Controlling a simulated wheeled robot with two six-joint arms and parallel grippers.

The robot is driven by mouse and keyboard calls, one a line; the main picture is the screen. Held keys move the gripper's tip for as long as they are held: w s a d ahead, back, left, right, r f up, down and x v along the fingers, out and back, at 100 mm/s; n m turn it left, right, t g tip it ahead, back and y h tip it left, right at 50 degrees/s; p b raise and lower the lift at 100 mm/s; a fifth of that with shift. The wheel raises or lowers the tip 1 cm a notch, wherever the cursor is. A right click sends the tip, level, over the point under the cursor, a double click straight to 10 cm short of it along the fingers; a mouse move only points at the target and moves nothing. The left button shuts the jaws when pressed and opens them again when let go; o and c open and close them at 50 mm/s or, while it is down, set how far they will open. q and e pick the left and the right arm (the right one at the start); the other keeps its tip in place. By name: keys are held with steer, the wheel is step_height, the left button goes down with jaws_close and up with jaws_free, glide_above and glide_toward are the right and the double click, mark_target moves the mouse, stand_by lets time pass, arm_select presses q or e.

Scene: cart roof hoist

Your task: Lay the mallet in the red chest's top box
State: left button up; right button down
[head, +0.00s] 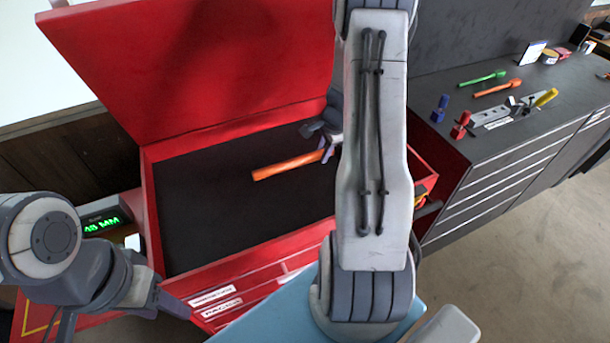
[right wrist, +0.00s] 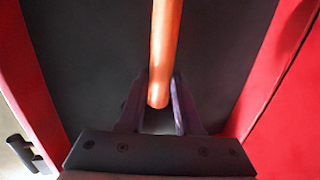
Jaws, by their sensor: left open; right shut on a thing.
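The red chest's lid (head: 200,60) stands open, and its top box (head: 205,215) has a dark floor and red walls. My right gripper (head: 328,150) is over the top box's right part, shut on the mallet (head: 285,167). The mallet's orange handle points left across the box; whether it touches the floor I cannot tell. In the right wrist view the handle (right wrist: 165,50) runs from between the fingers (right wrist: 158,115) up out of the picture. The mallet's head is not visible. My left gripper (head: 172,303) is open and empty at the chest's front left.
A dark-topped cabinet (head: 470,85) stands at the right with green and orange tools, red and blue pieces and a yellow-handled tool. A display with green digits (head: 103,222) is left of the chest. The left of the top box is clear. Labelled drawers (head: 215,297) are in front.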

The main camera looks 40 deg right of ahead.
steer(key=a+f, duration=0.1)
steer(key=a+f+b, duration=0.1)
steer(key=a, duration=0.1)
steer(key=s+a+f+b, duration=0.1)
steer(key=a, duration=0.1)
steer(key=shift+f, duration=0.25)
steer(key=shift+s+a+f+b, duration=0.1)
steer(key=shift+f+b, duration=1.3)
steer(key=shift+f, duration=0.55)
steer(key=shift+f, duration=0.15)
steer(key=c, duration=0.6)
jaws_free()
